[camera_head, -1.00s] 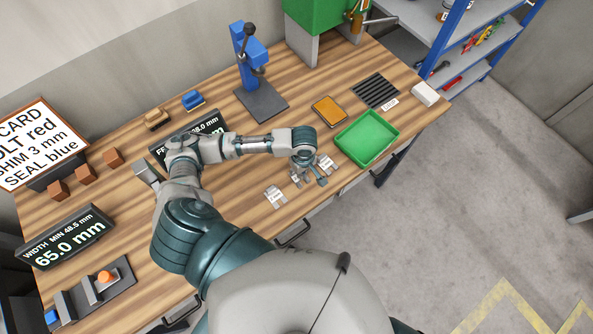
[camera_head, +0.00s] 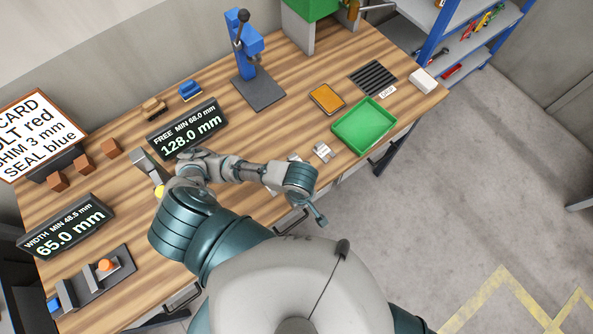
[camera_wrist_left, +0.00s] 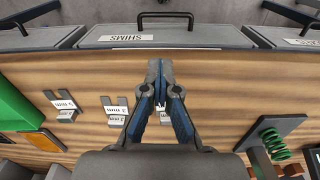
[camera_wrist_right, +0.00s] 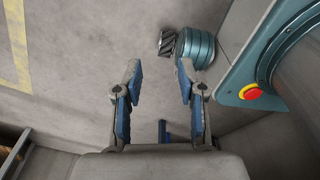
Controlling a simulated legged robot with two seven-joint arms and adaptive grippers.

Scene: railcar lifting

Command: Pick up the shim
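Shims with white labels lie in a row on the wooden bench. In the left wrist view one shim (camera_wrist_left: 63,106) is at the left, a slotted shim (camera_wrist_left: 116,110) reading about 3 mm is in the middle, and a third shim (camera_wrist_left: 161,107) is mostly hidden behind my left fingers. The head view shows two small shims (camera_head: 322,152) (camera_head: 294,158), with another partly covered by my arm. My left gripper (camera_wrist_left: 160,68) has its fingertips together, above the bench near its front edge, with nothing clearly held. My right gripper (camera_wrist_right: 158,75) is open and empty over the floor.
A green tray (camera_head: 365,127), an orange pad (camera_head: 327,99) and a ribbed black mat (camera_head: 373,78) lie beyond the shims. A blue press (camera_head: 259,91) stands at the back. Displays (camera_head: 187,127) and a card sign (camera_head: 38,137) stand left. Drawers (camera_wrist_left: 145,37) run below the bench edge.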

